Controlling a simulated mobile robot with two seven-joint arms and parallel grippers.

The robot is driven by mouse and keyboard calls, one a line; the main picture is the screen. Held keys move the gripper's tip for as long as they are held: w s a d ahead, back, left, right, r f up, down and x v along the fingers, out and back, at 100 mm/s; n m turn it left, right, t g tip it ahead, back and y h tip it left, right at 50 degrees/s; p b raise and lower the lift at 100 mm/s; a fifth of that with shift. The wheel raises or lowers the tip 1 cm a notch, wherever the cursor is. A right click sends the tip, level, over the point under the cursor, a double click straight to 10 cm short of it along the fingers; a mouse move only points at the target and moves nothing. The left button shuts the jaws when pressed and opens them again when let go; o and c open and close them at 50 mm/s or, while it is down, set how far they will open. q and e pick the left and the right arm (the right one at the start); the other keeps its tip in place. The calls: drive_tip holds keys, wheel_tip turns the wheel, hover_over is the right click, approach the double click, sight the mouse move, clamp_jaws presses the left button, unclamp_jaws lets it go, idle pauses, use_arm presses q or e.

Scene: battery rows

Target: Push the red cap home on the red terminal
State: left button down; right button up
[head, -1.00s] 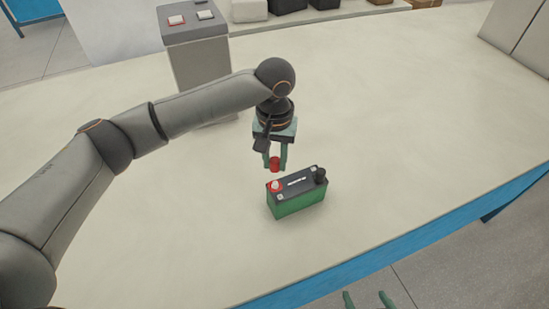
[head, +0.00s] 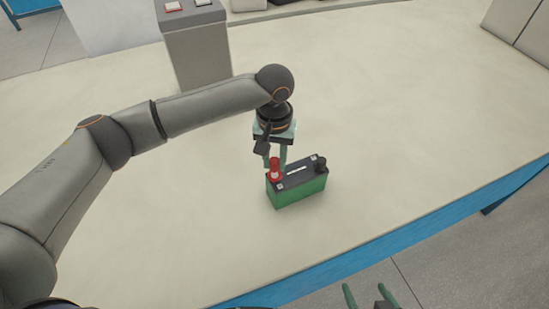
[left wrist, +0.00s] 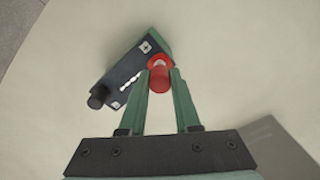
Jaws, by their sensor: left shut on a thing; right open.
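The battery (head: 300,192) has a green body and a dark top, and stands on the table. My right gripper (head: 370,297) is open and empty at the bottom edge, off the table.
A black cap or post (head: 319,163) is at the battery's right end.

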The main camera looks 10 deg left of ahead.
use_arm(q)
drive_tip(key=shift+p, duration=0.85)
idle(0.6)
drive_tip(key=shift+f, duration=1.5)
idle(1.8)
drive_tip(key=shift+c, duration=0.3)
unclamp_jaws()
drive_tip(key=shift+r, duration=0.15)
drive_tip(key=shift+r, duration=3.4)
